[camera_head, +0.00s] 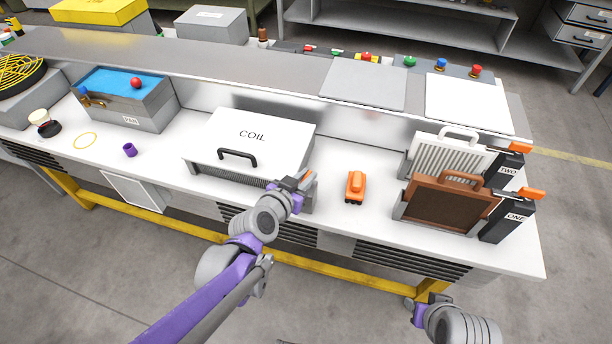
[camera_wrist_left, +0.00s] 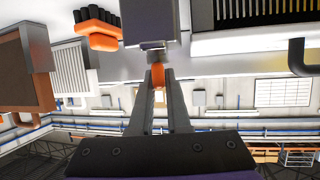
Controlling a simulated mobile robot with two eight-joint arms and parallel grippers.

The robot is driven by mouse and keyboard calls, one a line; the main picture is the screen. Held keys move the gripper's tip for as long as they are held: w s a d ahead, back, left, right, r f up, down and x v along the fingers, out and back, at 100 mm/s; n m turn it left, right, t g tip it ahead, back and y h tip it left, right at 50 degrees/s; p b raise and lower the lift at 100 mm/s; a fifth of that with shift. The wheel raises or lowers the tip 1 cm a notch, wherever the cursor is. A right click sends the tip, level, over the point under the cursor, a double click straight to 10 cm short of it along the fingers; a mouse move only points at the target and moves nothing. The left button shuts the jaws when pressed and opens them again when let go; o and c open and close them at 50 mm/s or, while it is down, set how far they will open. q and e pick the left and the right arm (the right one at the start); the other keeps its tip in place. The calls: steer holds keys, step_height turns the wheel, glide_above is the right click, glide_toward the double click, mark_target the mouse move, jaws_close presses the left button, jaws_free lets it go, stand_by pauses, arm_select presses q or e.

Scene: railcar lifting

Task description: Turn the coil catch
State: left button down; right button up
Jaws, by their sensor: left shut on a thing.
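The white box lid marked COIL (camera_head: 262,136), with a black handle (camera_head: 238,158), is shut on the bench. The orange coil catch (camera_head: 309,175) is at the box's front right corner. My left gripper (camera_head: 299,181) is at that corner, shut on the catch. In the left wrist view the orange catch (camera_wrist_left: 158,76) lies between the fingertips of my left gripper (camera_wrist_left: 158,88), below a grey block. My right gripper (camera_head: 432,299) is low at the right, in front of the bench and away from the box; its jaws are too small to read.
An orange brush-like item (camera_head: 355,187) lies right of the box. Brown filter ONE (camera_head: 447,203) and white filter TWO (camera_head: 447,153) stand further right, with orange-tipped catches. A purple ring (camera_head: 129,150) and a blue-topped box (camera_head: 122,98) are at the left.

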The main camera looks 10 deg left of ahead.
arm_select(q)
steer(key=c, duration=0.9)
jaws_free()
steer(key=p+v, duration=0.3)
steer(key=v, duration=0.8)
steer(key=shift+w, duration=0.1)
steer(key=s+a+f+n+g+y+p, duration=0.1)
steer(key=s+g, duration=0.1)
steer(key=s, duration=0.1)
steer(key=s+a+f+g+y+p, duration=0.1)
steer(key=s+g, duration=0.2)
steer(key=s, duration=0.1)
steer(key=s+a+f+n+g+y+p, duration=0.1)
steer(key=s+g, duration=0.1)
steer(key=s, duration=0.1)
steer(key=shift+s+f+n+g, duration=0.3)
steer(key=shift+s+f+g, duration=0.05)
steer(key=shift+g, duration=0.05)
